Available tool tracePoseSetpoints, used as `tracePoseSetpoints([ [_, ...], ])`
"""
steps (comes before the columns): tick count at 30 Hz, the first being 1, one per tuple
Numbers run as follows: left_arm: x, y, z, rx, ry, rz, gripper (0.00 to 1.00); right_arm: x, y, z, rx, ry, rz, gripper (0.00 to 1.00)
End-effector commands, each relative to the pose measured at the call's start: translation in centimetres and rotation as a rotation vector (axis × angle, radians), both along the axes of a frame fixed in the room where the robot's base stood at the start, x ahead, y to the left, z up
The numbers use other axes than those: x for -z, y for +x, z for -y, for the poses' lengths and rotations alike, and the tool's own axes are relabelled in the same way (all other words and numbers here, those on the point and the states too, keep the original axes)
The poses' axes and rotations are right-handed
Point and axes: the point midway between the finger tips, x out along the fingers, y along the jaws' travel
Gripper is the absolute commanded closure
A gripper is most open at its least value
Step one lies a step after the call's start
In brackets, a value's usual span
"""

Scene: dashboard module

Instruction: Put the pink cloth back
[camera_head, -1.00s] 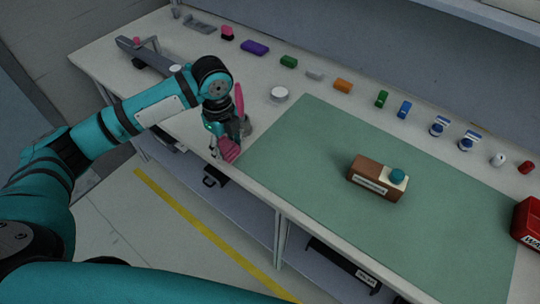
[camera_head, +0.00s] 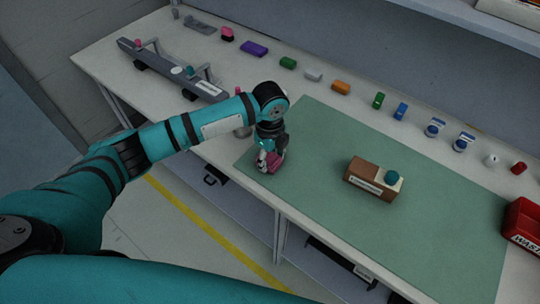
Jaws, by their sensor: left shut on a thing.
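The pink cloth (camera_head: 272,166) is in my left gripper (camera_head: 267,158), at the left part of the green mat (camera_head: 330,235). The gripper points down and is shut on the cloth. I cannot tell whether the cloth touches the mat. My arm hides part of the bench to the left of the gripper. My right gripper is out of view.
A brown box (camera_head: 370,177) with a teal knob stands on the mat. A grey dashboard module (camera_head: 195,82) lies at the back left. Several small coloured parts line the rear of the bench. A red bin (camera_head: 522,222) is at the right edge. The front mat is clear.

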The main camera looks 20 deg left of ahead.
Motion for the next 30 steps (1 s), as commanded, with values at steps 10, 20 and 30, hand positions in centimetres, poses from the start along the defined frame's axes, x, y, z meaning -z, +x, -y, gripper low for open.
tracePoseSetpoints([
  [10, 0.2, 0.0, 0.0, 0.0, 0.0, 0.0, 0.38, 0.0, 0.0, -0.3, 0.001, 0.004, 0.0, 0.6],
  [20, 0.1, 0.0, 0.0, 0.0, 0.0, 0.001, 0.3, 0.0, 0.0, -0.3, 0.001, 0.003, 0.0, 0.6],
  [30, -4.9, 0.1, 0.0, 0.001, -0.002, 0.006, 0.3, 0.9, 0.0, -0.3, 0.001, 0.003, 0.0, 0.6],
])
